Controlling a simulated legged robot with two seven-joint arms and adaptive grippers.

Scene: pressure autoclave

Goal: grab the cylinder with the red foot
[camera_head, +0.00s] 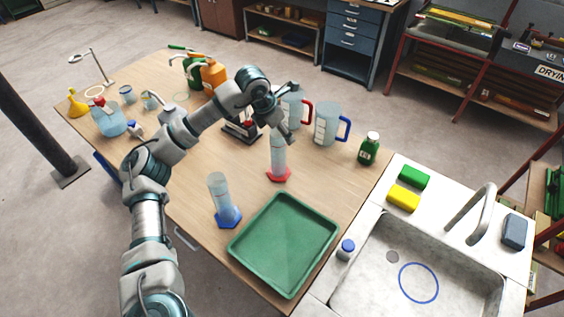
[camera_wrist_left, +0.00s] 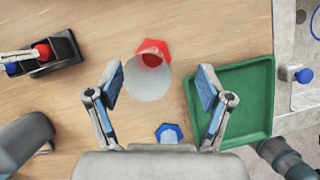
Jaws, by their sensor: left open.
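In the wrist view the left gripper (camera_wrist_left: 160,88) is open, with a finger apart on each side. A similar cylinder with a blue foot (camera_head: 220,203) stands nearer. My right gripper is not in view.
The green tray (camera_head: 240,247) lies in front on the right. Jugs with red and blue handles (camera_head: 326,125) and a green bottle (camera_head: 368,150) stand behind. A black device (camera_wrist_left: 45,55) sits left in the wrist view. The sink (camera_head: 385,285) is at right.

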